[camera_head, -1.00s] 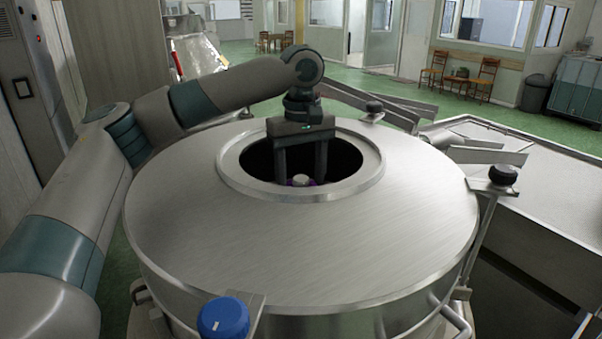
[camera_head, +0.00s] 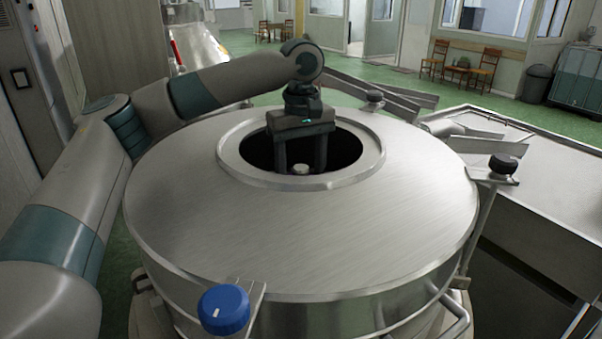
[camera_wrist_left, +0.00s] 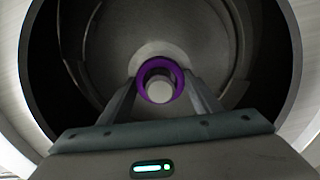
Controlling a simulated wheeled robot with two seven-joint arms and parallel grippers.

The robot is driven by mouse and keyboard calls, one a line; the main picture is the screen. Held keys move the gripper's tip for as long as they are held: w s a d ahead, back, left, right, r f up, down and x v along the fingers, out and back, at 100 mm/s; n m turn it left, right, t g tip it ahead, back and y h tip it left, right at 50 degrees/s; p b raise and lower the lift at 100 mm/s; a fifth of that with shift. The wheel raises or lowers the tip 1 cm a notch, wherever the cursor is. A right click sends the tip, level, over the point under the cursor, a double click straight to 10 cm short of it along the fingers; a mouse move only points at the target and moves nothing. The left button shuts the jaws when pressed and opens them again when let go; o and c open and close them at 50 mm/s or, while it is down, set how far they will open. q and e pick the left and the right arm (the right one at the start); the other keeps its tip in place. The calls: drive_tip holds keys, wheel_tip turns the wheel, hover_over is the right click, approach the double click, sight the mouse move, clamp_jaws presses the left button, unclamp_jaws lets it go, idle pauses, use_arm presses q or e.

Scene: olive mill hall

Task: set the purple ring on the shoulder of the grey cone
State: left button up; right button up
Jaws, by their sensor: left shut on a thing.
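The purple ring (camera_wrist_left: 142,81) shows in the left wrist view, between the fingertips of my left gripper (camera_wrist_left: 159,88), which is shut on it. The grey cone (camera_wrist_left: 159,91) shows its pale round top through the ring's opening, and a wider grey part shows just beyond the ring. The ring looks around the cone's top in this view; I cannot tell how high it sits on it. In the head view my left gripper (camera_head: 301,168) reaches down through the tank's round opening, with the cone's pale top (camera_head: 300,169) between its fingers. The ring is hidden there by the opening's rim. My right gripper is not in view.
The steel tank (camera_head: 300,240) has a raised collar (camera_head: 233,178) around the opening, close about my left gripper. A blue knob (camera_head: 224,311) is at the tank's front and a black knob (camera_head: 503,164) at its right. A steel trough (camera_head: 545,175) stands to the right.

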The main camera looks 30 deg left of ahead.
use_arm(q)
drive_tip(key=shift+f, duration=0.4)
drive_tip(key=o, duration=1.2)
drive_tip(key=shift+r, duration=0.1)
drive_tip(key=shift+r+b, duration=0.35)
drive_tip(key=shift+r, duration=0.1)
wheel_tip(320, 180, up, 7)
drive_tip(key=b, duration=0.2)
drive_tip(key=shift+b, duration=0.3)
wheel_tip(320, 180, up, 9)
drive_tip(key=shift+r, duration=0.2)
